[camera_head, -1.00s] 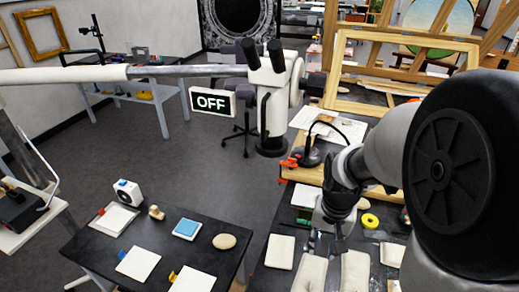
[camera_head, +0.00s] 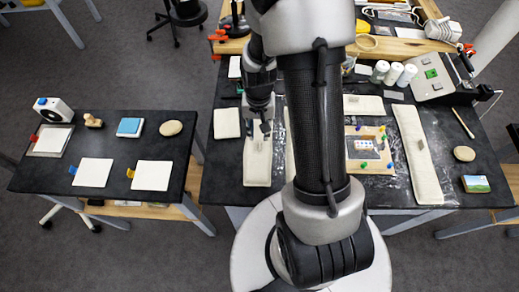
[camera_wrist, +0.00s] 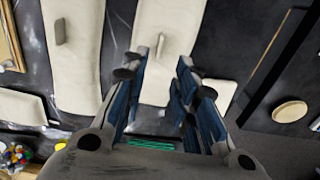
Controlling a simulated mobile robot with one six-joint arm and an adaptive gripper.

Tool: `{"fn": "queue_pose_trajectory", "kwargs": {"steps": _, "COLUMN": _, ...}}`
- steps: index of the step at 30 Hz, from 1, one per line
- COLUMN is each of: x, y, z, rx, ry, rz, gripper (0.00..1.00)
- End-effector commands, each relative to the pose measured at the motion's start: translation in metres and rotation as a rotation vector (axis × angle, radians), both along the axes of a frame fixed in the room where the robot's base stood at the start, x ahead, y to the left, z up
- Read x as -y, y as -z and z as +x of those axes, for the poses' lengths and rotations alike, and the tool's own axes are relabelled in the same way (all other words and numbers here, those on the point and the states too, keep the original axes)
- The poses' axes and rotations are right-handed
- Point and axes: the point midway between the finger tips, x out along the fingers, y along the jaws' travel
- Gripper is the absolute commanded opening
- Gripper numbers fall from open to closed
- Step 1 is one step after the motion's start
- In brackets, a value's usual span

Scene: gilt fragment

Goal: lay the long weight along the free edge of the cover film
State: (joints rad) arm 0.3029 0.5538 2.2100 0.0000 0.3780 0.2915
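My gripper (camera_head: 265,128) is open, pointing down over a long cream weight (camera_head: 257,168) on the black table. In the wrist view the open fingers (camera_wrist: 160,72) straddle this weight (camera_wrist: 160,22), with nothing clearly held. A second cream weight (camera_head: 290,135) lies beside it, partly hidden by my arm; it shows with a raised tab in the wrist view (camera_wrist: 75,75). A longer cream weight (camera_head: 416,160) lies right of a pinned wooden board (camera_head: 383,134). Clear, creased film (camera_head: 345,196) shows around the board; its edges are hard to make out.
A cream pad (camera_head: 227,123) lies left of the weights. White jars (camera_head: 393,73) and a grey device (camera_head: 432,80) stand at the back right. A separate black side table (camera_head: 115,165) on the left holds pads and a small white device (camera_head: 53,110).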

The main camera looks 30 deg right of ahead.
Motion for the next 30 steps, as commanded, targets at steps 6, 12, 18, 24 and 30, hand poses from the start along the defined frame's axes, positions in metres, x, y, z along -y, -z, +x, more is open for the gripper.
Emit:
{"fn": "queue_pose_trajectory", "kwargs": {"steps": 6, "x": -0.002, "y": 0.019, "z": -0.006, "rx": -0.003, "ry": 0.000, "rz": 0.001, "gripper": 0.27}}
{"fn": "queue_pose_trajectory", "kwargs": {"steps": 12, "x": -0.003, "y": 0.048, "z": -0.011, "rx": -0.002, "ry": 0.000, "rz": 0.000, "gripper": 0.27}}
{"fn": "queue_pose_trajectory", "kwargs": {"steps": 18, "x": -0.003, "y": 0.055, "z": -0.010, "rx": 0.001, "ry": 0.000, "rz": -0.001, "gripper": 0.27}}
{"fn": "queue_pose_trajectory", "kwargs": {"steps": 24, "x": -0.003, "y": 0.055, "z": -0.010, "rx": 0.001, "ry": 0.000, "rz": -0.001, "gripper": 0.23}}
{"fn": "queue_pose_trajectory", "kwargs": {"steps": 30, "x": -0.003, "y": 0.055, "z": -0.010, "rx": 0.001, "ry": 0.000, "rz": -0.001, "gripper": 0.10}}
